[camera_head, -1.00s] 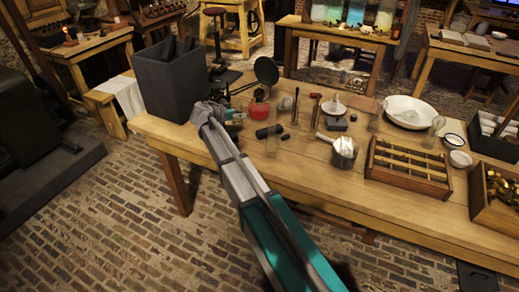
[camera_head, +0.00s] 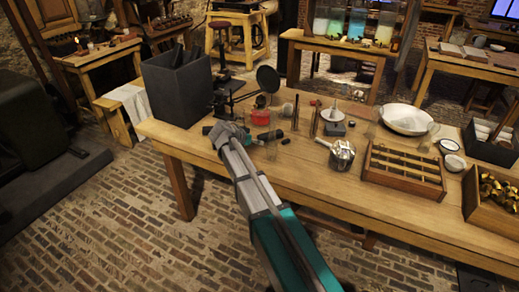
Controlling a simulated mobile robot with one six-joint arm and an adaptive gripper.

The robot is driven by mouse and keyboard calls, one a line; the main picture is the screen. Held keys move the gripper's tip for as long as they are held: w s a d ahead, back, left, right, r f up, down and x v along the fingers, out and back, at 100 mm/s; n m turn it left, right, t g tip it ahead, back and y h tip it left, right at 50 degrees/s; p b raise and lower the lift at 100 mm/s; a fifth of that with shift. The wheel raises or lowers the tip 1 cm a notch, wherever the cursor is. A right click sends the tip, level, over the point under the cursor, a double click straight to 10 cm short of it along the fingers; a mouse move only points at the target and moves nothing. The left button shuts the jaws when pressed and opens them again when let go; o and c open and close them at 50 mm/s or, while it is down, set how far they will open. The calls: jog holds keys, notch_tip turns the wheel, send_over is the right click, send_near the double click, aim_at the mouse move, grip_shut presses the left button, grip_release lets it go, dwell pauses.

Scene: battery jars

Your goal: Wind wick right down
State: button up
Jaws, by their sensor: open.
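A small red lamp-like object (camera_head: 261,117) stands on the wooden table, right of the dark box. Its wick and any winding knob are too small to make out. My gripper (camera_head: 228,133) is over the table's left part, just left of and nearer than the red object, and apart from it in the picture. Its jaws are open and seem empty; the wrist and arm partly hide them.
A dark box (camera_head: 177,92) stands at the left of the table (camera_head: 310,178), with a round dark disc (camera_head: 268,79) on a stand nearby.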

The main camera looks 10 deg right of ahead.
jog(key=shift+s+d+f, duration=0.2)
jog(key=shift+s, duration=0.35)
jog(key=shift+s+d+f, duration=0.2)
jog(key=shift+s, duration=0.3)
jog(key=shift+w, duration=0.1)
